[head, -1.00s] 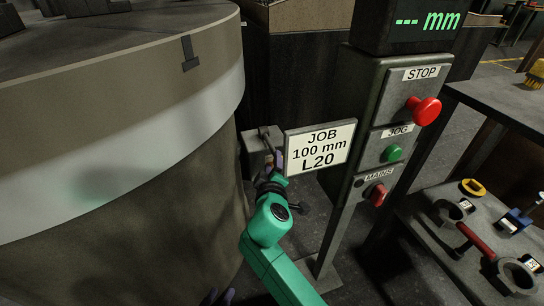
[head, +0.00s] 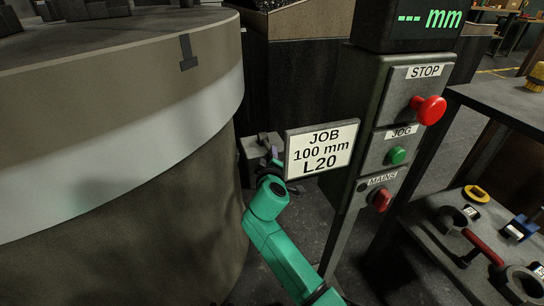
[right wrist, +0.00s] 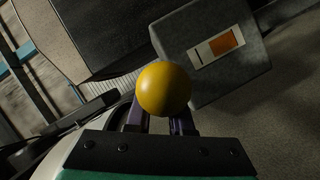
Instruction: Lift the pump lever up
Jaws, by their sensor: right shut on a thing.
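The pump lever shows in the right wrist view as a round yellow knob (right wrist: 164,89). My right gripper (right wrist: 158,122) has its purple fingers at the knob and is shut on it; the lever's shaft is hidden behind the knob. In the head view my right gripper (head: 273,154) is small and partly hidden, beside a grey box (head: 250,160) low between the big round machine and the JOB sign. In the right wrist view a grey box with an orange and white label (right wrist: 216,50) lies just beyond the knob. My left gripper is not in view.
The JOB sign (head: 320,149) stands close to the right of my right gripper. The control post (head: 354,180) with red and green buttons is further right. The round machine (head: 130,180) fills the left. A rack (head: 430,235) with clamps stands at right.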

